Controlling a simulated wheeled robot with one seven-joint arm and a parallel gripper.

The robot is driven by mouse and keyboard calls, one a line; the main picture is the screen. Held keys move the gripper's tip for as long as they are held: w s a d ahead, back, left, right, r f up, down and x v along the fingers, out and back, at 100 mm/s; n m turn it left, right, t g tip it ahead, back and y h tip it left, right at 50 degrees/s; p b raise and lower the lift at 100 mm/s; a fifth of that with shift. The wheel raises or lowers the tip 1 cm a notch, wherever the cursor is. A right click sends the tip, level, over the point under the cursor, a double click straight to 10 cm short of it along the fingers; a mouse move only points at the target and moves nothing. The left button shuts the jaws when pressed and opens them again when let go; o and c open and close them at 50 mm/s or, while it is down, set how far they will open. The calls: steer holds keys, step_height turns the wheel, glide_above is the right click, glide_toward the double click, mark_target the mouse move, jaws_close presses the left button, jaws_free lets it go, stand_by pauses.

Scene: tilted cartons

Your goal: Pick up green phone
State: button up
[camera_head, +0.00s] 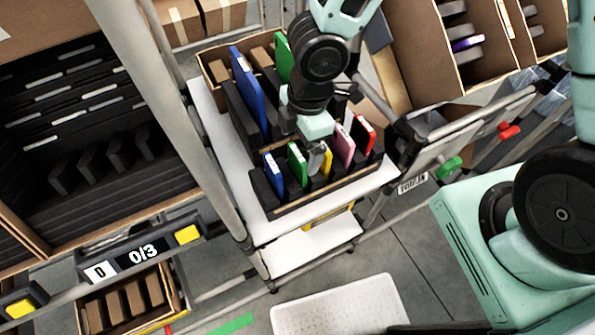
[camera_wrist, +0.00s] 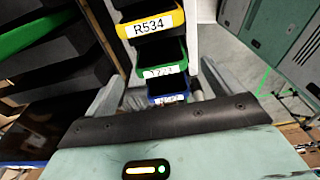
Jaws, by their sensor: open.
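The green phone (camera_head: 298,166) stands upright in a row of coloured phones in the front carton, between a blue phone (camera_head: 273,170) and a yellow phone (camera_head: 327,163). In the wrist view the green phone (camera_wrist: 163,72) shows its labelled edge between the yellow phone (camera_wrist: 148,28) and the blue phone (camera_wrist: 168,92). My gripper (camera_head: 315,160) is open, pointing down just above the row, near the yellow and green phones. In the wrist view its fingers (camera_wrist: 160,97) stand apart on either side of the row. It holds nothing, and the fingertips are partly hidden.
A pink phone (camera_head: 344,147) and a red phone (camera_head: 365,136) stand to the right in the row. A larger blue item (camera_head: 248,88) and a larger green item (camera_head: 283,57) stand in the carton behind. A metal post (camera_head: 180,120) rises at the left.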

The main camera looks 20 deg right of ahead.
mark_target(298, 153)
steer(key=shift+s+a+f+b, duration=0.1)
steer(key=shift+a+f+b, duration=0.15)
steer(key=shift+f, duration=1.1)
steer(key=shift+a+f+b, duration=0.1)
steer(key=shift+f+b, duration=0.2)
steer(key=shift+f, duration=1.05)
steer(key=c, duration=1)
